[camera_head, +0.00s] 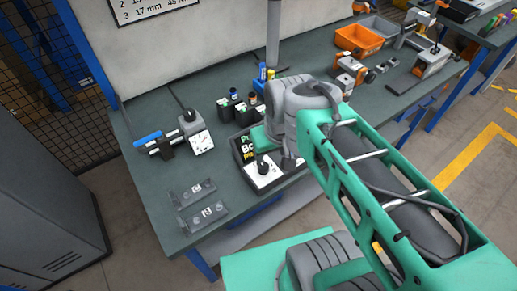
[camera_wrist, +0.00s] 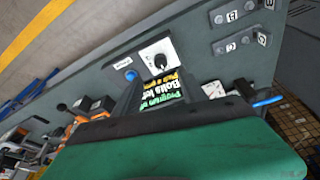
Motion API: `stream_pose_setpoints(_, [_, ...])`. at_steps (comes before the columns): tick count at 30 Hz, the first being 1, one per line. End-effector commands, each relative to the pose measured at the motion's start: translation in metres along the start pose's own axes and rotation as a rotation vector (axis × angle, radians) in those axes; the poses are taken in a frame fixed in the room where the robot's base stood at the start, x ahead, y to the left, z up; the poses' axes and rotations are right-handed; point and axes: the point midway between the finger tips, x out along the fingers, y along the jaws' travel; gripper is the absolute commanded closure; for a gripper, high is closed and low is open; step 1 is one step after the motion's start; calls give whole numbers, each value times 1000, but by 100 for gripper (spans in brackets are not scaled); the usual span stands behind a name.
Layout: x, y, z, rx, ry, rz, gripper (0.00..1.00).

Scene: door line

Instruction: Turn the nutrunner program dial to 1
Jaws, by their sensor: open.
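The program dial is a black knob (camera_head: 263,167) on a white plate, near the bench's front edge beside a black sign with white and yellow lettering (camera_head: 246,150). In the wrist view the knob (camera_wrist: 160,61) is above the sign (camera_wrist: 162,92), with a blue button (camera_wrist: 130,75) to its left. The marks around the knob are too small to read. My gripper (camera_wrist: 160,108) is open and apart from the knob; its green hand fills the bottom of the wrist view. In the head view the green hand (camera_head: 262,137) is just behind the sign, its fingertips mostly hidden.
Two grey brackets (camera_head: 207,213) lie left of the dial on the green bench (camera_head: 158,210). A white square device (camera_head: 201,142) and a blue-handled tool (camera_head: 148,139) lie further left. Small black boxes (camera_head: 225,108) stand behind the sign.

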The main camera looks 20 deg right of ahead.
Motion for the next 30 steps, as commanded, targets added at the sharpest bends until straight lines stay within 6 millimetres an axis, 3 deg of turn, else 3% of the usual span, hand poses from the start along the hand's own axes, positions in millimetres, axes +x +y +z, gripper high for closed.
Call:
stream_pose_setpoints(6, [49,5,-30,-235,-181,-35,44])
stream_pose_setpoints(12, [87,9,-41,-374,-271,-74,44])
stream_pose_setpoints(17, [105,8,-36,-388,-279,-79,44])
stream_pose_setpoints(24, [149,5,-23,-389,-279,-79,44])
stream_pose_setpoints(30, [164,5,-20,-389,-274,-77,44])
